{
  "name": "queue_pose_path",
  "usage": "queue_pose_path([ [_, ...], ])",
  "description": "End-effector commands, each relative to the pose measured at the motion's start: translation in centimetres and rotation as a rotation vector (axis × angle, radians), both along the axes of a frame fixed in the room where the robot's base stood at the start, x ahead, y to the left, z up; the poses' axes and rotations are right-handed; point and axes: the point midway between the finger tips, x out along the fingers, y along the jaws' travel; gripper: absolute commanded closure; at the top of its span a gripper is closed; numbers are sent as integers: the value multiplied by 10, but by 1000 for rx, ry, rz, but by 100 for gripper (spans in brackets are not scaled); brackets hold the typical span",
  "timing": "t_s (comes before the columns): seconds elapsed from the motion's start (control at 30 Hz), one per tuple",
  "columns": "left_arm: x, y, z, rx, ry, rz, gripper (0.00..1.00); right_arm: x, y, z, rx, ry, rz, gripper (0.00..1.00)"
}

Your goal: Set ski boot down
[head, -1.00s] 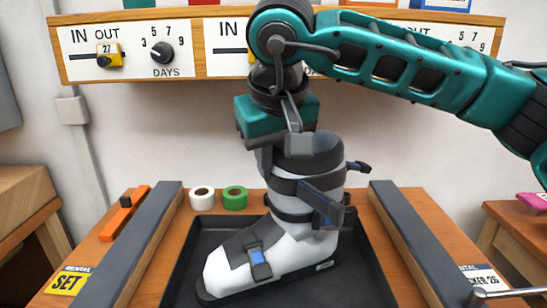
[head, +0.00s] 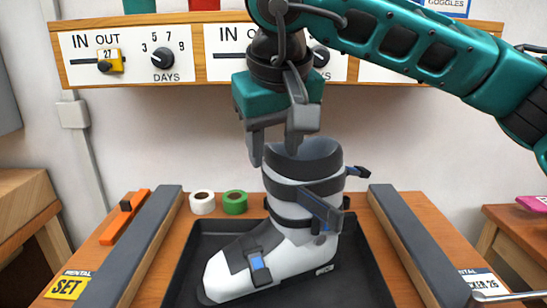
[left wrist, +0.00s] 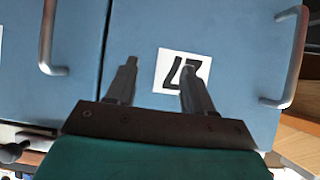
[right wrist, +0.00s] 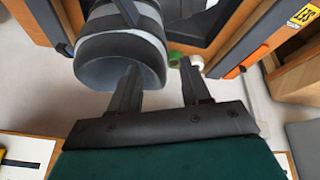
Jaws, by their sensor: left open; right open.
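The white and grey ski boot (head: 285,240) stands upright in the black tray (head: 190,270) on the bench, its toe pointing left. Its dark cuff and buckles show in the head view. My left gripper (left wrist: 158,75) is open and empty in front of blue doors, away from the boot.
Grey padded rails (head: 130,250) and (head: 415,245) flank the tray. White tape (head: 202,202) and green tape (head: 235,202) stand behind it. An orange tool (head: 125,215) lies at the left. A dial board (head: 185,50) hangs behind my right arm. Blue doors (left wrist: 140,30) have metal handles.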

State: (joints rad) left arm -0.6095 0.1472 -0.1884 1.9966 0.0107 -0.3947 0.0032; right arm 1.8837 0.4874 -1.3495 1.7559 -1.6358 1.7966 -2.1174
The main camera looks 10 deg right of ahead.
Motion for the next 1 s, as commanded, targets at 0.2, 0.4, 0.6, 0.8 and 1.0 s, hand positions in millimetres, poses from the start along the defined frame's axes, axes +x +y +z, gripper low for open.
queue_pose_path([
  [0.2,-1,3,1,8,5,4,48,-19,2,46,0,-3,-2,53],
  [0.4,-2,5,3,10,4,6,48,-29,3,69,1,-2,-1,53],
  [0.6,-3,6,3,11,4,8,48,-32,3,74,-1,1,-1,53],
  [0.8,-3,6,2,11,5,8,48,-32,3,74,-1,1,-1,53],
  [1.0,-3,6,3,11,4,9,48,-32,3,74,0,0,-1,53],
])
